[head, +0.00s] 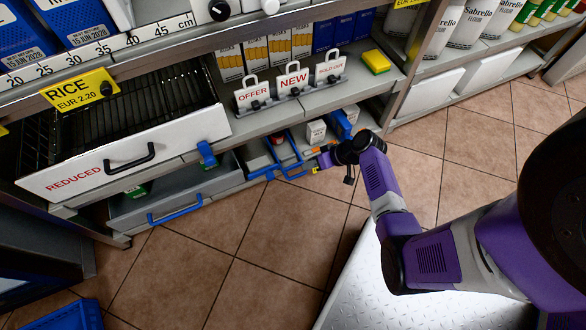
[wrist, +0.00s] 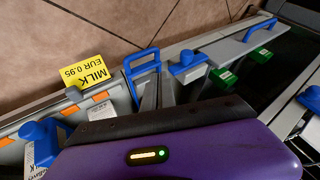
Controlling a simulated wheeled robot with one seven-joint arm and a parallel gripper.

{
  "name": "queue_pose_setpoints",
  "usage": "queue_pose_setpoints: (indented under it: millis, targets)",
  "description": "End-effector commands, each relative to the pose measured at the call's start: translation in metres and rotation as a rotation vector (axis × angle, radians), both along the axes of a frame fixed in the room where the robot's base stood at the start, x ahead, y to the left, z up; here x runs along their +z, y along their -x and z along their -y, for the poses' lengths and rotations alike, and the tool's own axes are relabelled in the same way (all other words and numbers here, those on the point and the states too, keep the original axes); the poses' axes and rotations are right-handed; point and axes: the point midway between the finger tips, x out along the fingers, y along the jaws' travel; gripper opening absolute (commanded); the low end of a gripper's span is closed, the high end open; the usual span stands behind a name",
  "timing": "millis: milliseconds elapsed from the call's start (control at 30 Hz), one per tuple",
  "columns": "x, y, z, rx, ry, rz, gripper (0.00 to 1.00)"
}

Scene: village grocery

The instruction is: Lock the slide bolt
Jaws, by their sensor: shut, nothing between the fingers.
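I cannot tell for certain which fitting is the slide bolt. Several blue fittings sit along the lowest shelf: a blue rectangular handle (head: 287,163), also in the wrist view (wrist: 142,68), and a blue knob on a grey block (wrist: 187,64) beside it. Another blue knob (wrist: 40,138) stands at the wrist view's lower left, near orange-marked grey rail pieces (wrist: 100,97). My gripper (head: 336,157) is low at this shelf edge, just right of the blue handle.
A yellow MILK tag (wrist: 82,69) hangs by the rail. A REDUCED drawer (head: 125,155) stands pulled out at left, above a grey drawer with a blue handle (head: 174,211). White sign holders (head: 292,84) stand on the shelf above. The tiled floor (head: 215,260) in front is clear.

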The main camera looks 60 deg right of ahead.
Motion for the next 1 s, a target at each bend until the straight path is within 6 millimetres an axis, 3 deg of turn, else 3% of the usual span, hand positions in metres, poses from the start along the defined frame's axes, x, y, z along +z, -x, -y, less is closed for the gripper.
queue_pose_setpoints:
  millis: [533,700,1000]
  targets:
    - [-0.081,-0.061,-0.016,0.002,0.001,-0.001,0.00]
    - [-0.070,-0.073,-0.037,0.004,0.002,-0.001,0.00]
    - [-0.067,-0.081,-0.047,0.000,0.001,0.000,0.00]
